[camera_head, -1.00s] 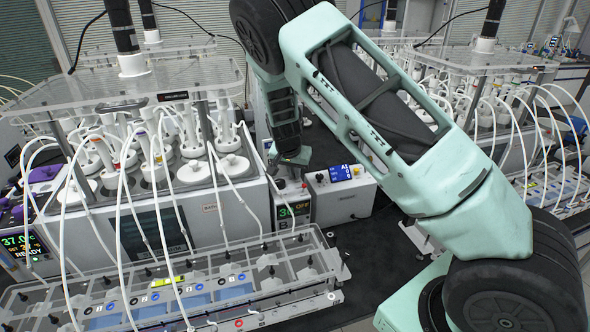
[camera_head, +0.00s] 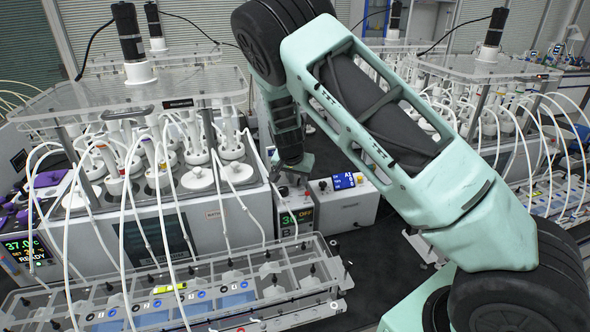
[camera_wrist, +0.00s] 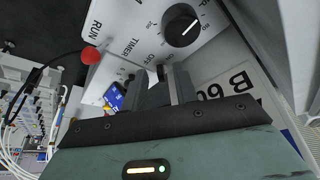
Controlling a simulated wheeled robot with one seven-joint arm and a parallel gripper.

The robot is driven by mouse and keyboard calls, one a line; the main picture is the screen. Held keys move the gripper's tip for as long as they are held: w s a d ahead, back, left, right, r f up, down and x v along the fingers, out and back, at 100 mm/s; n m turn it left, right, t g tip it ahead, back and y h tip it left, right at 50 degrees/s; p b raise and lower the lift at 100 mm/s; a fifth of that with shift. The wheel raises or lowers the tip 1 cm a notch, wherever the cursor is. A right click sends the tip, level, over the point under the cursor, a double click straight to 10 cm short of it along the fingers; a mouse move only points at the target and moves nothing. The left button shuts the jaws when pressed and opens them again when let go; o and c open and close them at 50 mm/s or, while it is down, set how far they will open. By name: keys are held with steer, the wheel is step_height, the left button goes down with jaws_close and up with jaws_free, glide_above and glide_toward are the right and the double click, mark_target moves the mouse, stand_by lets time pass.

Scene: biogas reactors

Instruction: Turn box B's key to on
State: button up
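Box B (camera_head: 294,221) is a small pale control box beside the large reactor unit; its display reads 30 OFF. In the wrist view its panel (camera_wrist: 128,22) shows a black dial knob (camera_wrist: 181,25), a red knob (camera_wrist: 91,55) and the words RUN, TIMER, OFF and ON. My gripper (camera_head: 293,165) is just above box B, pointing down. In the wrist view its two dark fingers (camera_wrist: 164,78) reach to the panel beside the OFF and ON marks. A small pale piece shows at the fingertips. The key is mostly hidden by the fingers, and I cannot tell whether they grip it.
Box A (camera_head: 343,197), with a blue display, stands just right of box B. The reactor unit (camera_head: 205,222) with white tubes is close on the left. A clear rack (camera_head: 190,290) lies in front. Dark bench surface is free right of the boxes.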

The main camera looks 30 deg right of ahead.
steer(key=b+v, duration=0.4)
steer(key=v, duration=1.3)
steer(key=shift+r, duration=0.15)
steer(key=shift+d, duration=0.1)
